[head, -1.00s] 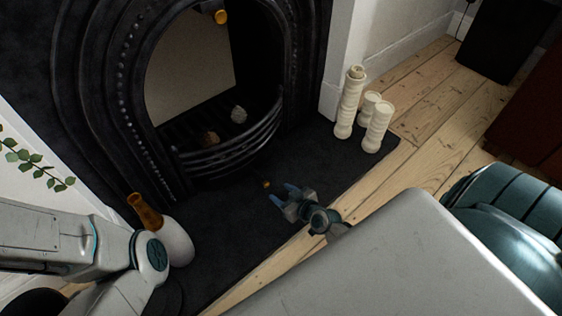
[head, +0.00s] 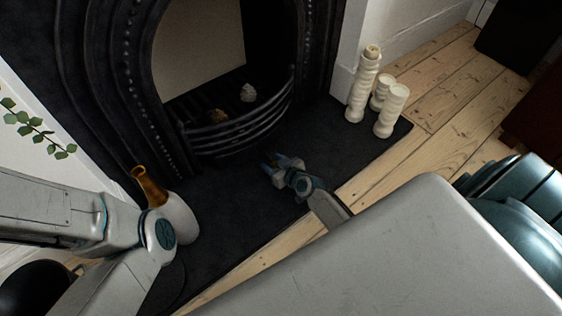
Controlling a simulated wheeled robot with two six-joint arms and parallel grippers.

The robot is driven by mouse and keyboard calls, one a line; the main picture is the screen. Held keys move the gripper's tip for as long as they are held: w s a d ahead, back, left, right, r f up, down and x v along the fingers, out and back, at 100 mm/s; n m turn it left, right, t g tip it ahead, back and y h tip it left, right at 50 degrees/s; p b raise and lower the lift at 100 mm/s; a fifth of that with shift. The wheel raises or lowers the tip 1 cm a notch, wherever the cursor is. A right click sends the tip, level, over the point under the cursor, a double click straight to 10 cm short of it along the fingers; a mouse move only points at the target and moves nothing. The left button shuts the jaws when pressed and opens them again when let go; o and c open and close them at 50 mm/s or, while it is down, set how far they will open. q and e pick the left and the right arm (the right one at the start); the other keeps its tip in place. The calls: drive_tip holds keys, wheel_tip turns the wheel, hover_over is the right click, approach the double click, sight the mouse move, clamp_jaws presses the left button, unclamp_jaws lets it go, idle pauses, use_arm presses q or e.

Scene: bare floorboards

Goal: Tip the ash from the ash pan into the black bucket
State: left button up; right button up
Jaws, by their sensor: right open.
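My right gripper (head: 269,163) is low over the dark hearth, in front of the fire grate (head: 240,132). I cannot make out the ash pan; the area below the grate bars is very dark. The small brass knob seen earlier just ahead of the fingers is not distinguishable now. A black round-rimmed thing at the bottom left corner, partly behind my left arm, looks like the black bucket (head: 32,287). My left gripper is out of the picture.
A white vase with an amber neck (head: 178,216) stands on the hearth beside my left arm. Several cream pillar candles (head: 364,85) stand at the hearth's right end. A pale lump (head: 248,92) and a brown lump (head: 217,115) lie in the grate. Bare hearth (head: 228,205) lies between.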

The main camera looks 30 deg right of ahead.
drive_tip(key=shift+w+f, duration=0.2)
drive_tip(key=shift+w, duration=0.25)
clamp_jaws()
